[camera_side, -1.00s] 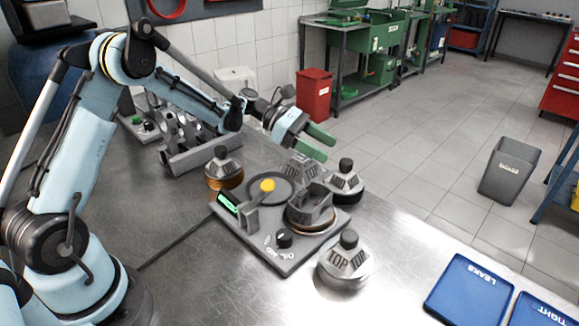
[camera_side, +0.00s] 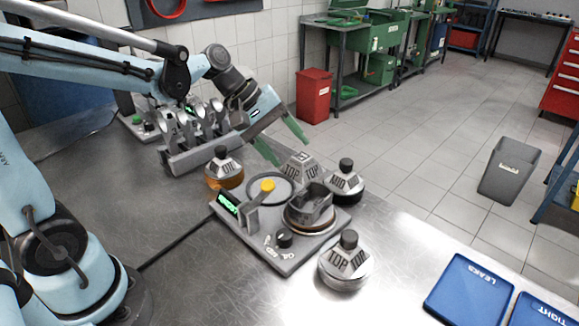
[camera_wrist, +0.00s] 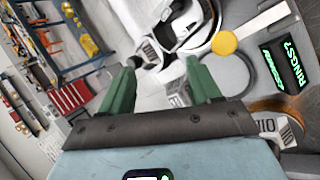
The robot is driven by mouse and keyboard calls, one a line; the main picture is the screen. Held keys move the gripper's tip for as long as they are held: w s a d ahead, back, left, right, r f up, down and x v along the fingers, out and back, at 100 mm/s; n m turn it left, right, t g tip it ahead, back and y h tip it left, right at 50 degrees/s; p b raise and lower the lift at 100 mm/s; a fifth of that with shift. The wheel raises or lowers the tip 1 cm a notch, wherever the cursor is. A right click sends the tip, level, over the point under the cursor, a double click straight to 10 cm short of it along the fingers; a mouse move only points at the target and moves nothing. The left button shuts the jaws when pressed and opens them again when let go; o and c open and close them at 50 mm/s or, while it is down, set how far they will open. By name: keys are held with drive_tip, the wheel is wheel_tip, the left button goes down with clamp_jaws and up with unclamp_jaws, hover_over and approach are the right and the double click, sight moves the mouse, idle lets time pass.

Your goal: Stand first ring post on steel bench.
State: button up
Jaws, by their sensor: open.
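Several grey ring posts with slanted, lettered faces are around the grey ring station (camera_side: 290,262). A post marked TOP (camera_side: 302,169) is at its back edge; no black knob shows on top of it, and I cannot tell if it is tipped. A post marked OIL (camera_side: 223,172) is at the left, one marked MID (camera_side: 345,182) at the right, and another marked TOP (camera_side: 346,264) upright at the front; these have black knobs. My gripper (camera_side: 292,155) is open and empty, green fingers pointing down just above and behind the back TOP post. The wrist view shows both fingers (camera_wrist: 160,68) apart.
The station carries a yellow button (camera_side: 267,185), a lit green screen (camera_side: 228,203) and a grey piston (camera_side: 313,203). Metal engine parts (camera_side: 200,135) are behind at left. Blue trays (camera_side: 468,290) are at front right.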

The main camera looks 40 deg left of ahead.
drive_tip(key=s+a+m+t+y, duration=0.1)
drive_tip(key=s+m+y, duration=0.1)
drive_tip(key=s+m, duration=0.3)
drive_tip(key=s+a+f+m+t+y, duration=0.1)
drive_tip(key=s+m+y, duration=0.2)
drive_tip(key=s+m, duration=0.2)
drive_tip(key=shift+s+a+f+m, duration=0.15)
drive_tip(key=shift+s+a+m, duration=0.2)
drive_tip(key=shift+m, duration=0.45)
